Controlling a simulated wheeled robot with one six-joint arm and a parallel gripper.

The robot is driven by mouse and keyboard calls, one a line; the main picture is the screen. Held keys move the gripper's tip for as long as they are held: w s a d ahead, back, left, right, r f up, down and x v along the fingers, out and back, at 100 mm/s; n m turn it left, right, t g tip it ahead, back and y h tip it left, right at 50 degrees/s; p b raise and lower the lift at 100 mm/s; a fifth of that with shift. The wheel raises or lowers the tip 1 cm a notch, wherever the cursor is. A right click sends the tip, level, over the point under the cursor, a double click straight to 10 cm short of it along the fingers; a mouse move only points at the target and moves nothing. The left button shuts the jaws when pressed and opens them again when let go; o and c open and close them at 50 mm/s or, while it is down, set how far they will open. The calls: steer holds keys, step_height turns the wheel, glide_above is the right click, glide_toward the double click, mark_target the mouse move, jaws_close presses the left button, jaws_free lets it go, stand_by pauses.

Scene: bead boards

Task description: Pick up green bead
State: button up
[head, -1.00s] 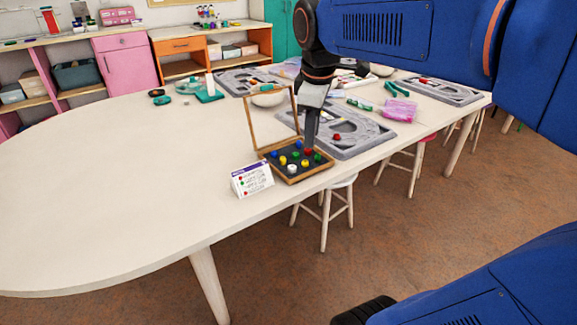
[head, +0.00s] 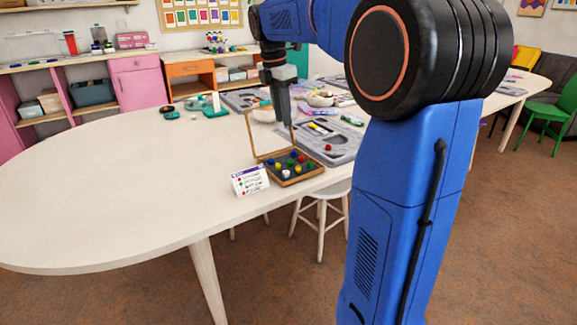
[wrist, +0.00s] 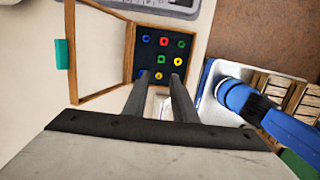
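Green beads sit in a shallow wooden bead box (head: 292,181) with a dark inside and its lid open. A green bead also shows at the right of the box in the head view (head: 309,166). My gripper (wrist: 160,75) is open, with its two fingers apart over the near edge of the box. No bead shows held.
Red, blue, yellow and white beads share the box. A grey bead board (head: 335,158) with a red bead lies behind. The table's (head: 120,200) left part is clear; a stool (head: 322,215) stands below the front edge.

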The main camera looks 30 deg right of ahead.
glide_above(291, 166)
steer(key=w, duration=0.1)
steer(key=f, duration=0.9)
steer(key=shift+w+a+f, duration=0.15)
steer(key=shift+a+f, duration=0.2)
steer(key=shift+f, duration=0.05)
steer(key=shift+d+f, duration=0.15)
steer(key=shift+f, duration=1.2)
steer(key=shift+d+f, duration=0.15)
steer(key=shift+f, duration=1.15)
jaws_close()
